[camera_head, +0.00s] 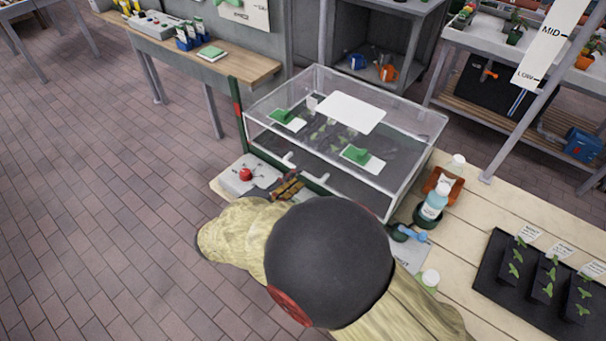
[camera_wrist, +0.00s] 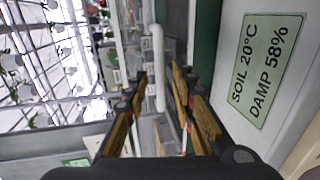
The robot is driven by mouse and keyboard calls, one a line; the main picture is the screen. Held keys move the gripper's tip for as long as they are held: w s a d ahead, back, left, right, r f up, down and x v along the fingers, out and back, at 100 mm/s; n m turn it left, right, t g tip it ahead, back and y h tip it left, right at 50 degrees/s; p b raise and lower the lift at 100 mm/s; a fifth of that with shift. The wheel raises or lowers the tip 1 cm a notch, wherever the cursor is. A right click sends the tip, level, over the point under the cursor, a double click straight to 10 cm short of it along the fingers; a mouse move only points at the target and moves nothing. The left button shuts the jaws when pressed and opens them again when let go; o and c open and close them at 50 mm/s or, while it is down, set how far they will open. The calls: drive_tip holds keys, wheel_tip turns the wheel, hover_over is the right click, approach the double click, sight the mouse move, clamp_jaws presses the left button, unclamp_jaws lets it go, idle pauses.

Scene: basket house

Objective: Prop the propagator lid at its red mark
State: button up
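The propagator has a clear box-shaped lid (camera_head: 415,135) over a dark tray of seedlings; the lid looks down. A dark green upright post (camera_head: 240,135) stands at its left corner, with a red mark (camera_head: 237,110) partway up. A pale handle bar (camera_head: 289,159) shows at the front. My gripper (camera_head: 291,184) is at the front edge of the propagator, partly hidden by my arm. In the wrist view my gripper (camera_wrist: 160,85) has its brown fingers apart. A white bar (camera_wrist: 158,50) lies beyond and between the fingertips, with gaps visible beside it.
A grey box with a red knob (camera_head: 246,174) sits left of my gripper. Bottles (camera_head: 435,201) and a black tray of seedlings (camera_head: 518,315) stand on the bench at right. A display panel (camera_wrist: 262,65) reads soil 20°C, damp 58%, close to the right finger.

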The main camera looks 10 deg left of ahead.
sight(303, 173)
drive_tip(key=shift+b+x, duration=0.45)
drive_tip(key=shift+x, duration=1.75)
drive_tip(key=shift+d, duration=0.1)
clamp_jaws()
